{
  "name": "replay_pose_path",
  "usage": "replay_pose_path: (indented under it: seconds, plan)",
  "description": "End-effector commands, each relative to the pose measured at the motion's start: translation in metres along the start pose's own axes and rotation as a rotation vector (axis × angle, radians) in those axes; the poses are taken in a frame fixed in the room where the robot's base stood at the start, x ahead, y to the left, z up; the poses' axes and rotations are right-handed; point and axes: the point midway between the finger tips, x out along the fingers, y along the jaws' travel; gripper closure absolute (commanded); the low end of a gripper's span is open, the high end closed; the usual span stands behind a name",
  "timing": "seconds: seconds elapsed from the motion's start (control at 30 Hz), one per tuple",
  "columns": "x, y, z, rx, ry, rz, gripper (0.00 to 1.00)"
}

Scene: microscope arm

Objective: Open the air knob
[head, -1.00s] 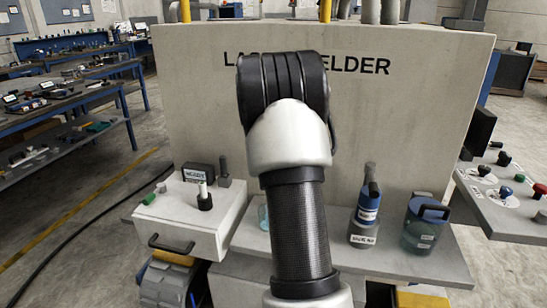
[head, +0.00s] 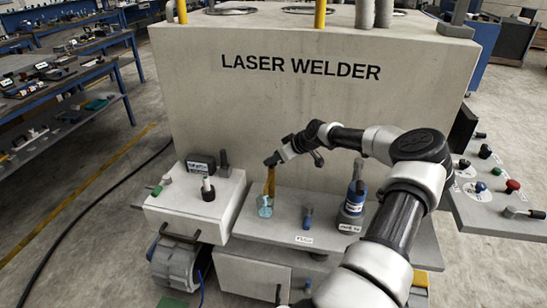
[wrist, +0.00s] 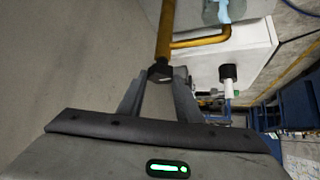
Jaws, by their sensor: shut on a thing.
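A yellow pipe (head: 270,181) stands above the shelf at the front of the laser welder. In the wrist view the yellow pipe (wrist: 166,35) ends in a black knob (wrist: 160,72), and a side branch runs off to the right. My gripper (head: 275,160) is at the top of this pipe. In the wrist view my gripper (wrist: 164,82) is shut on the black knob, with a finger on each side. I see no label on this knob, so I cannot tell whether it is the air knob.
A glass jar (head: 265,208) stands by the pipe's foot. A grey box with a black-and-white knob (head: 207,190) is at left. A control panel (head: 480,215) juts out at right.

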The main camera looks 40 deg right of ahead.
Motion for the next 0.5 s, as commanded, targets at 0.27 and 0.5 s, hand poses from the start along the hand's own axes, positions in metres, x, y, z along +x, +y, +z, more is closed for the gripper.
replay_pose_path:
  seconds: [0.27,0.5]
  plan:
    - [0.0039,0.0045,0.0048,-0.117,-0.003,-0.112,0.91]
    - [0.0026,0.0046,0.0039,-0.168,-0.006,-0.163,0.91]
